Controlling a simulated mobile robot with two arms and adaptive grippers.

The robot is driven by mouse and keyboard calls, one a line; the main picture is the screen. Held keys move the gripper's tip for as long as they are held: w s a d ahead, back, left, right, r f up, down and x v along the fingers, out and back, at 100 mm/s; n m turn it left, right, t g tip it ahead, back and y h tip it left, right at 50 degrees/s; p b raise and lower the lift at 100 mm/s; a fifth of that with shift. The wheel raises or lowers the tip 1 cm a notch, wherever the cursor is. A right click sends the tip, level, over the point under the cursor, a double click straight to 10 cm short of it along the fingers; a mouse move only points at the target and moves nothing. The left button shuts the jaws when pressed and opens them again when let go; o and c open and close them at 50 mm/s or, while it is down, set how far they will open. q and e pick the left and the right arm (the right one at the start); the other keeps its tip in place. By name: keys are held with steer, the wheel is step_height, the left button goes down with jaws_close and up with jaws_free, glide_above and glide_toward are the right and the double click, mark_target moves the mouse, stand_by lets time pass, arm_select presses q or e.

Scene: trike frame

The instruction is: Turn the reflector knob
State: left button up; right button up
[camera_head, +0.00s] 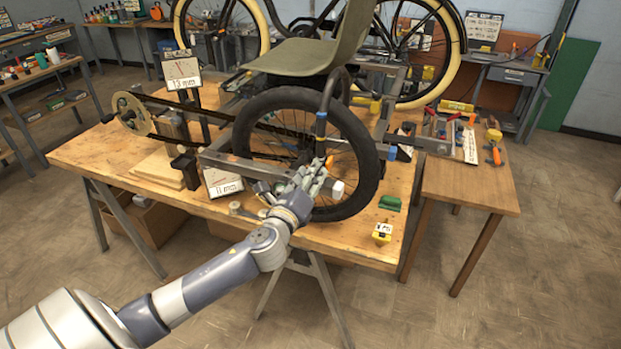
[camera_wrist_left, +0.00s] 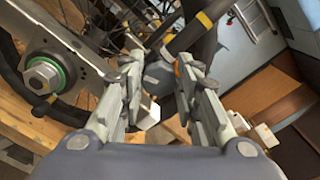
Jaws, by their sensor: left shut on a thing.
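The trike's wheel with its black tyre (camera_head: 361,135) stands upright at the front of the wooden workbench. My left gripper (camera_head: 318,176) reaches in beside this wheel, at the lower end of the frame post. In the left wrist view my left gripper (camera_wrist_left: 161,68) has its two fingers on either side of a dark grey knob (camera_wrist_left: 159,79), which looks like the reflector knob. The fingers hide its sides. A small orange part (camera_wrist_left: 178,68) shows beside it. A white block (camera_wrist_left: 147,113) sits just below, between the fingers. My right gripper is in neither view.
A metal bar with a large nut and green ring (camera_wrist_left: 44,75) lies close on the left in the wrist view. Floor in front is clear.

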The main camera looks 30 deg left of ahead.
arm_select(q)
steer(key=n, duration=1)
steer(key=shift+a+f, duration=0.1)
steer(key=shift+n, duration=0.4)
steer(key=o, duration=1.1)
steer(key=shift+c, duration=0.2)
steer(key=shift+s, duration=0.15)
